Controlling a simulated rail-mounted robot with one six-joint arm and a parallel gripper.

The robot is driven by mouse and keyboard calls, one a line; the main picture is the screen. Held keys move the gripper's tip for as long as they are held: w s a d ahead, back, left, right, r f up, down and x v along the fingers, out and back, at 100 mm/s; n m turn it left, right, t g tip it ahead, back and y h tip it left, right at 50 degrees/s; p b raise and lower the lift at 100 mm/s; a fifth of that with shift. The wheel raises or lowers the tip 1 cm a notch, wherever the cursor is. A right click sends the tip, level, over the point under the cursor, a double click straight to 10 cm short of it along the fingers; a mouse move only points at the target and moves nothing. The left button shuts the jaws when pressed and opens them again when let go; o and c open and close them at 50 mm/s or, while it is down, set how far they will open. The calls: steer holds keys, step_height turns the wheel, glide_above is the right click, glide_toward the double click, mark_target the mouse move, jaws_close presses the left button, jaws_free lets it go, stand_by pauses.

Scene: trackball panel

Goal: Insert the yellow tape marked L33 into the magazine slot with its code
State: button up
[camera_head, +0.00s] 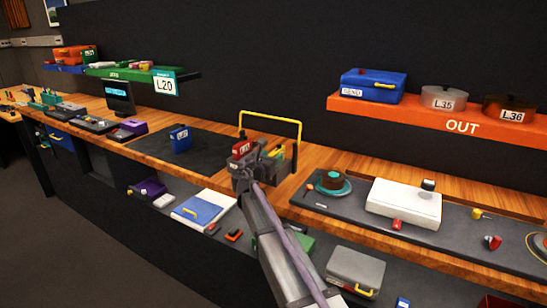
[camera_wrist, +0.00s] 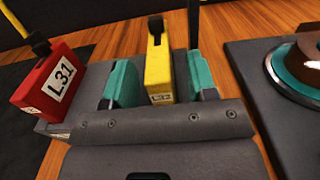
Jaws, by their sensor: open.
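The yellow tape (camera_wrist: 158,68) stands upright in the wrist view, with a black piece on top. Its small label is too small to read. My gripper (camera_wrist: 160,84) is open, with one teal finger on each side of the tape. In the head view, yellow also shows at the tape (camera_head: 277,152) beside my wrist, mostly hidden by my arm. I cannot make out a magazine slot with the code L33 in either view.
A red tape marked L31 (camera_wrist: 58,80) stands left of my gripper. A yellow handle (camera_head: 270,117) rises behind it. A blue labelled item (camera_head: 180,139) stands on the dark mat (camera_head: 150,152). At right are a white box (camera_head: 403,203) and an orange OUT shelf (camera_head: 440,122).

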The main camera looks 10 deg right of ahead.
steer(key=v, duration=0.9)
steer(key=shift+s, duration=0.1)
steer(key=s+d+m+g+p, duration=0.1)
steer(key=s+d+m, duration=0.1)
steer(key=s+d+f+m+g+p, duration=0.1)
steer(key=s+d+m, duration=0.1)
steer(key=s+d+m+g+p, duration=0.1)
steer(key=s+d+m+g, duration=0.1)
steer(key=shift+s+d+f+m, duration=0.2)
steer(key=shift+d+f+m, duration=0.1)
steer(key=shift+m, duration=0.1)
steer(key=s+d+f+m+g+y+p, duration=0.2)
steer(key=s+d+m+g+y+p, duration=0.15)
steer(key=s+m, duration=0.5)
steer(key=s+d+f+m+g+y+p, duration=0.2)
steer(key=s+f+m+g+y, duration=0.3)
steer(key=s, duration=0.6)
steer(key=s+a+r+m+g+y+p, duration=0.1)
steer(key=s+a+m+y, duration=0.2)
steer(key=s+m, duration=0.5)
steer(key=shift+s+a+r, duration=0.25)
steer(key=shift+s+a, duration=0.1)
steer(key=shift+a, duration=0.15)
steer(key=shift+g, duration=0.25)
